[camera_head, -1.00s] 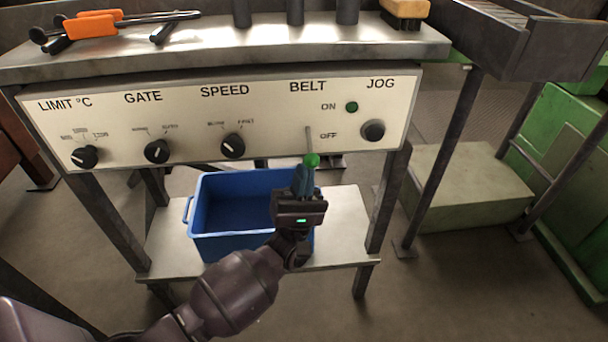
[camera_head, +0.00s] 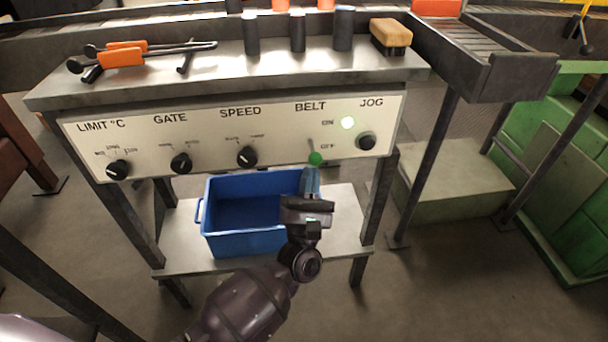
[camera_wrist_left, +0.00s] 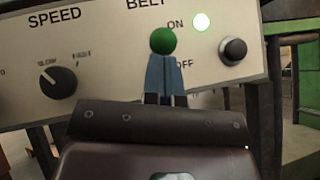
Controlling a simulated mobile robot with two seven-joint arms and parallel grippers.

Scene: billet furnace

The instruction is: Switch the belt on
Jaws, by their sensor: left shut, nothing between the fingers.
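The belt switch is a thin lever with a green ball knob (camera_head: 316,158) under the BELT label on the white control panel (camera_head: 215,138). In the head view the ball stands by the OFF mark. My right gripper is out of view.
The black JOG button (camera_head: 366,142) is close to the right of the lever, and the SPEED knob (camera_head: 247,156) is to the left. A blue bin (camera_head: 226,243) stands on the shelf below. Tongs and a brush (camera_head: 391,33) lie on the top.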

